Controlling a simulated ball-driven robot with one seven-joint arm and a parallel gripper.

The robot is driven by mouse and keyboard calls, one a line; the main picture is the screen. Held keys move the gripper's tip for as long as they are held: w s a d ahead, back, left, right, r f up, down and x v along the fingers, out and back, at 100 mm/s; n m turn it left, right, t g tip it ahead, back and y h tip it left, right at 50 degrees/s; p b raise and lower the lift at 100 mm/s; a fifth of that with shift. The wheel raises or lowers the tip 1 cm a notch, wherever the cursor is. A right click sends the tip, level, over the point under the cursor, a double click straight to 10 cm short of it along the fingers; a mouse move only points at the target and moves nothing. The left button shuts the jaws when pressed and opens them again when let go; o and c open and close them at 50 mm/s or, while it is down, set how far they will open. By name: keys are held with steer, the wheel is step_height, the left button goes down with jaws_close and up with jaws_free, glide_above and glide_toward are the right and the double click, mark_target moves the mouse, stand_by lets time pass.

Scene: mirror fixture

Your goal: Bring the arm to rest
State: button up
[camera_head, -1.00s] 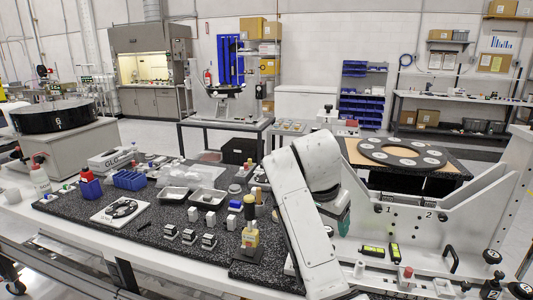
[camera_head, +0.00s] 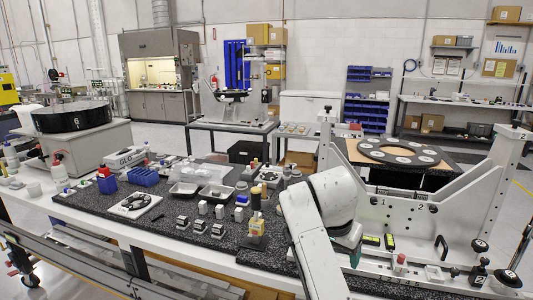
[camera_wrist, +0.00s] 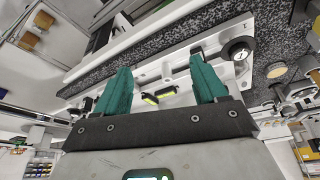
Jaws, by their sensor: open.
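My arm (camera_head: 318,225) rises from the bottom of the head view and bends over at the front of the work table, right of the black speckled mat. My gripper shows in the wrist view (camera_wrist: 160,92) with its two teal fingers well apart and nothing between them. In the head view the gripper is mostly hidden behind my arm; only a bit of teal shows. Beyond the fingers in the wrist view lie small black-and-yellow pieces (camera_wrist: 158,96) on a white surface; they are apart from the fingers.
A white fixture frame (camera_head: 425,210) with marks 1 and 2 stands close right of my arm. Behind it lies a dark ring with white discs (camera_head: 398,153).

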steer(key=s+d+f+n+g+y, duration=0.1)
steer(key=s+d+f+n, duration=0.15)
steer(key=s+f, duration=0.7)
steer(key=s+d+f+n, duration=0.1)
steer(key=s+d+f, duration=0.3)
steer(key=s+f, duration=0.55)
steer(key=s+d+f+n, duration=0.2)
steer(key=s, duration=1)
steer(key=s+d+f+n+g+y, duration=0.1)
steer(key=s+d+f, duration=0.1)
steer(key=s, duration=1.1)
steer(key=shift+f+n, duration=0.35)
steer(key=shift+f, duration=0.15)
